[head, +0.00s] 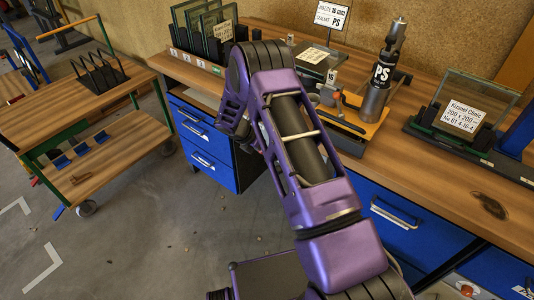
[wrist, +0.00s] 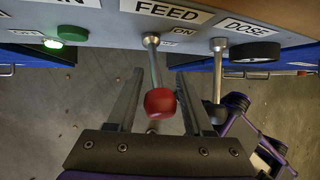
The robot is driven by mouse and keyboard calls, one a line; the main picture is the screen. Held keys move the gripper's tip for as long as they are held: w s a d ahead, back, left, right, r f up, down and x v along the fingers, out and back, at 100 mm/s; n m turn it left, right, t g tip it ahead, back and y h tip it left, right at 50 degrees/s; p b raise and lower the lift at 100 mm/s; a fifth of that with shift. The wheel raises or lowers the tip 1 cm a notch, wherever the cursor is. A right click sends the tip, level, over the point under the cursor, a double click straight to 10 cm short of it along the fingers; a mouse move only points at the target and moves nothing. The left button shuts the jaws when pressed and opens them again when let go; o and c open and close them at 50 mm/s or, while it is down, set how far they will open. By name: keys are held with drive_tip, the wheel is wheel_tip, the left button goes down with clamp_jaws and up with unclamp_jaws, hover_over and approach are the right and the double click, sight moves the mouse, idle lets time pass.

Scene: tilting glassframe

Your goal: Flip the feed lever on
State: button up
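The feed lever (wrist: 155,65) is a metal rod with a red ball knob (wrist: 160,102), below the FEED label (wrist: 167,11) in the wrist view. Its rod points down in the picture, away from the panel. A small ON label (wrist: 181,31) sits right of its base; another small label below that is partly hidden. My gripper (wrist: 158,76) is open, with one finger left of the lever and one right of it. The knob lies between the fingers, closer to the right one; whether it touches is unclear. The head view does not show my gripper; my arm covers that area.
The dose lever (wrist: 219,85), with a dark knob, hangs close beside my right finger. A black knob (wrist: 255,52), green button (wrist: 72,33) and lit green lamp (wrist: 53,43) are on the panel. The workbench (head: 425,180) holds a bottle (head: 378,85) and glass frames. A trolley (head: 85,115) stands left.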

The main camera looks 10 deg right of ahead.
drive_tip(key=shift+o, duration=0.8)
drive_tip(key=v, duration=1.7)
drive_tip(key=shift+a+r, duration=0.1)
drive_tip(key=shift+r, duration=0.05)
